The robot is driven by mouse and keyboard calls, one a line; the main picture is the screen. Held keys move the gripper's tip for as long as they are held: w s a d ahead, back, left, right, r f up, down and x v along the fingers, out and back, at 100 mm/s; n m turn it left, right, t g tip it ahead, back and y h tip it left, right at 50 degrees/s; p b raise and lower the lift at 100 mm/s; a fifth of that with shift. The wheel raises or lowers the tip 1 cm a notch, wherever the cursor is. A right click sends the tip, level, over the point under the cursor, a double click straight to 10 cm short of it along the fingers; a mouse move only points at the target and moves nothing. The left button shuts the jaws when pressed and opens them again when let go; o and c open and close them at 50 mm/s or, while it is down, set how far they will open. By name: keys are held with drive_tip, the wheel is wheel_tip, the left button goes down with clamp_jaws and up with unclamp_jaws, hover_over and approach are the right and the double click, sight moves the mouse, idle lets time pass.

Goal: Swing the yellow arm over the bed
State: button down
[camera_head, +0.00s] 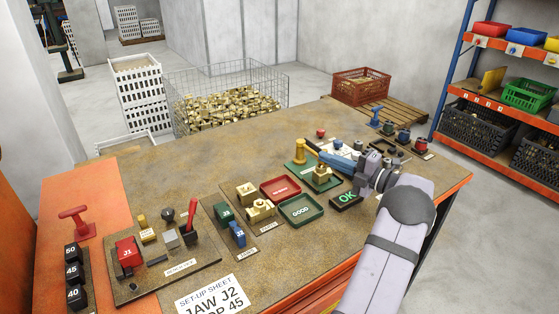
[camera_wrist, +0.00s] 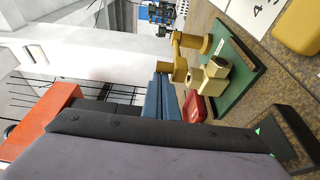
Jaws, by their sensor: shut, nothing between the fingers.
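The yellow arm (camera_head: 299,152) stands on a green base plate (camera_head: 291,168). In the wrist view, the yellow arm (camera_wrist: 188,40) reaches sideways from its post and has a round yellow end piece (camera_wrist: 180,70). A brass part (camera_head: 321,173) sits on the same plate; it also shows in the wrist view (camera_wrist: 208,77). My gripper (camera_head: 322,150) is shut and empty, with blue fingers. In the wrist view its fingertips (camera_wrist: 163,70) are close beside the round end piece; I cannot tell whether they touch. My fingers hide part of the plate in the head view.
A red tray (camera_head: 280,188) and a green GOOD tray (camera_head: 303,210) lie in front of the plate. An OK display (camera_head: 346,200) stands near my wrist.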

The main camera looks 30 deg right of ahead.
drive_tip(key=shift+s+d+r+h, duration=0.1)
drive_tip(key=shift+d+r+h, duration=0.25)
drive_tip(key=shift+d, duration=0.25)
drive_tip(key=s+a+b, duration=0.1)
drive_tip(key=s+a, duration=0.1)
drive_tip(key=a, duration=0.3)
drive_tip(key=s+d, duration=0.2)
drive_tip(key=s+d+b, duration=0.1)
drive_tip(key=s+d, duration=0.1)
drive_tip(key=d, duration=0.1)
drive_tip(key=s+d+b, duration=0.1)
drive_tip(key=s+d, duration=0.1)
drive_tip(key=shift+s+d+f, duration=0.25)
drive_tip(key=shift+f, duration=0.1)
